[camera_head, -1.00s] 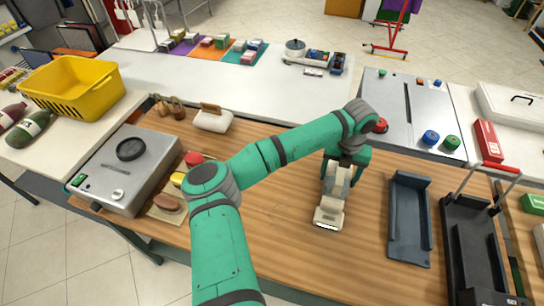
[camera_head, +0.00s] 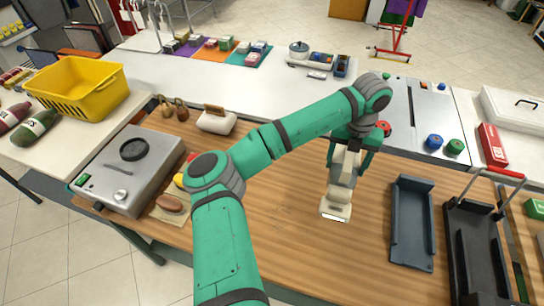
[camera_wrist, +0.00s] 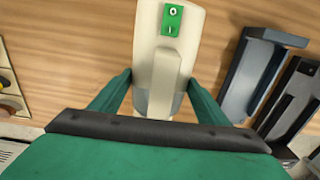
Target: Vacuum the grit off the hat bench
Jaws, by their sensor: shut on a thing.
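My gripper (camera_head: 350,152) is shut on a cream and grey hand vacuum (camera_head: 336,209), with its nozzle pointing down over the wooden hat bench (camera_head: 275,232). In the wrist view, the two green fingers of my gripper (camera_wrist: 160,92) flank the vacuum's grip, and a green switch plate shows on the vacuum (camera_wrist: 172,50). The nozzle is at or just above the bench top; I cannot tell whether it touches. I cannot make out grit clearly on the wood.
A dark open tray (camera_head: 412,225) lies right of the vacuum, with a black rack (camera_head: 475,250) with a red bar beyond it. A grey metal box (camera_head: 130,165) stands at the left. A white counter (camera_head: 260,88) runs behind. The bench middle is mostly clear.

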